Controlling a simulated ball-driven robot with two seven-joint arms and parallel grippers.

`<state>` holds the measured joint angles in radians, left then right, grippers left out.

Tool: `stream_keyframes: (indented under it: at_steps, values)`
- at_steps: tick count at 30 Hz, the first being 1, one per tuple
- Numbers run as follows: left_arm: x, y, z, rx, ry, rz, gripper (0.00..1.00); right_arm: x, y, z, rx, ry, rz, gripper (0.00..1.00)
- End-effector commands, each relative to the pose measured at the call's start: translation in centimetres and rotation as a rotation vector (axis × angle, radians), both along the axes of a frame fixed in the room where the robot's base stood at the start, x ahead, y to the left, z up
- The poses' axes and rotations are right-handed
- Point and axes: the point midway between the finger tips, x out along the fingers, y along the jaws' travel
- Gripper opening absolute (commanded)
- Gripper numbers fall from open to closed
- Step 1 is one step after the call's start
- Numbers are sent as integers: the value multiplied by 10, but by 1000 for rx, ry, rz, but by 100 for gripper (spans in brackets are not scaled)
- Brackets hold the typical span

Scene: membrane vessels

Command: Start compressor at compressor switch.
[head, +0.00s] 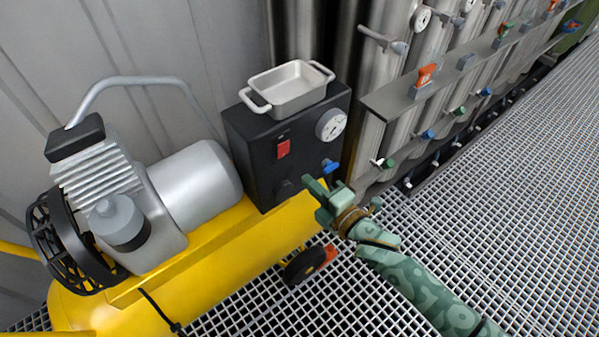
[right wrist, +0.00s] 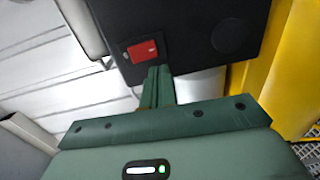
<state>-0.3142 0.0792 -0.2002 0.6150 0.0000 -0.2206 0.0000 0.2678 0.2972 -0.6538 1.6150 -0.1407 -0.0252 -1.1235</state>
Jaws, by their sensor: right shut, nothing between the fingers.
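The compressor (head: 205,250) has a yellow tank and a silver motor and stands at the left in the head view. The compressor switch (head: 283,149) is a red rocker on the front of a black control box (head: 255,170). My right gripper (head: 309,182) is shut and empty, in front of the box, below and to the right of the switch in the head view. In the right wrist view the shut fingers (right wrist: 158,72) point at the red switch (right wrist: 143,51), their tips just below it; I cannot tell whether they touch. My left gripper is not in view.
A white dish (head: 290,90) with two handles sits on the control box. A gauge (head: 330,124) and a blue knob (head: 329,166) are on its front. Steel membrane vessels with coloured valves (head: 425,76) stand behind on the right. Open grating floor (head: 470,220) lies to the right.

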Motion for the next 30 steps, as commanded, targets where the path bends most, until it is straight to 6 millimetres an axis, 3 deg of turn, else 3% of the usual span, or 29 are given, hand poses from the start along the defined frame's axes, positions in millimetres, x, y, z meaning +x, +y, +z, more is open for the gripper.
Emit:
stream_keyframes:
  at_steps: [6, 12, 30]
  values:
    - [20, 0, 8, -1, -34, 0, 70, -35, -25, -5, -1, 0, 0, 0]
    - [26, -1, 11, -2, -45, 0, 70, -50, -36, -9, -1, -1, 0, 0]
    - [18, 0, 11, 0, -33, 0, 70, -53, -38, -10, 0, 0, 0, 0]
